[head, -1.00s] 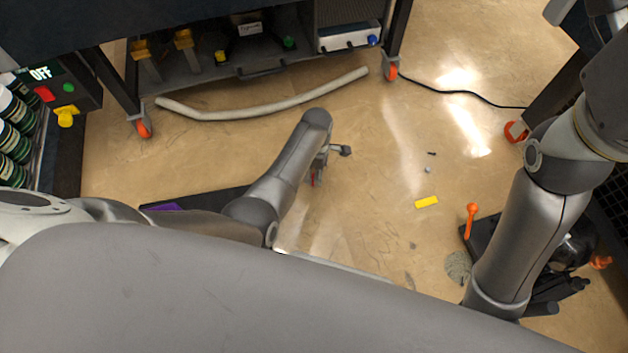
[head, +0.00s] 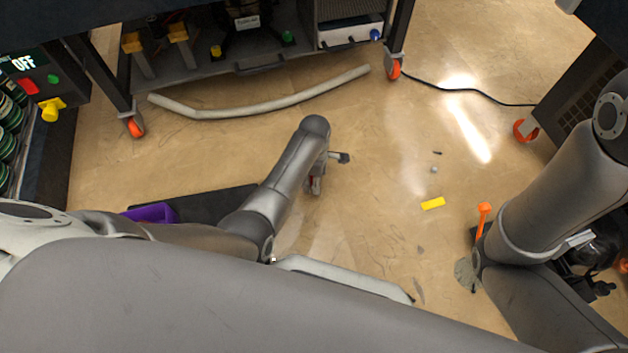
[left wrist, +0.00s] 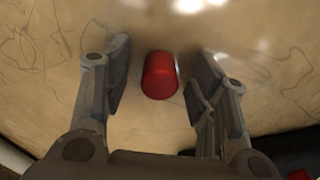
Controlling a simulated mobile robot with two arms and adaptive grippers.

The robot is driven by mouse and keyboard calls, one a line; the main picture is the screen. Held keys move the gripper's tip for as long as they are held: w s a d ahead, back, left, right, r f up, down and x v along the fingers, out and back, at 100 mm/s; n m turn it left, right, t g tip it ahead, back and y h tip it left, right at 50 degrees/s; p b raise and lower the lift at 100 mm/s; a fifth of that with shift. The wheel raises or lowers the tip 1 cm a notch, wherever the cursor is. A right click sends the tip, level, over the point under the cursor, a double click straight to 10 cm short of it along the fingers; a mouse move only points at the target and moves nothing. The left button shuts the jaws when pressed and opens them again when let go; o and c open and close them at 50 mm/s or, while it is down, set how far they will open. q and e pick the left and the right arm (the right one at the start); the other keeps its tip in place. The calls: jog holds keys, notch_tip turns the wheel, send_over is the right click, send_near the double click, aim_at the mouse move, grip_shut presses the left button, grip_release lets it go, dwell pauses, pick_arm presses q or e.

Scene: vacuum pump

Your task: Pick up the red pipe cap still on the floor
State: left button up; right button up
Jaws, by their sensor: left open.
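The red pipe cap (left wrist: 160,76) shows in the left wrist view against the tan floor, between the two fingers of my left gripper (left wrist: 158,85). The fingers are open with a visible gap on each side of the cap. In the head view my left gripper (head: 327,172) points down near the floor, partly hidden by my left forearm, and only a trace of red shows by it. My right arm reaches in from the right in the head view; its gripper is not clearly visible.
A grey hose (head: 260,107) lies on the floor before the wheeled cart (head: 210,77). A yellow block (head: 433,203) and an orange-handled tool (head: 483,215) lie to the right. A purple bin (head: 152,213) is at the left. A black cable (head: 460,91) crosses the floor at the back.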

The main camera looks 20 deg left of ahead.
pick_arm(q)
jog(key=c, duration=0.8)
jog(key=shift+r, duration=0.1)
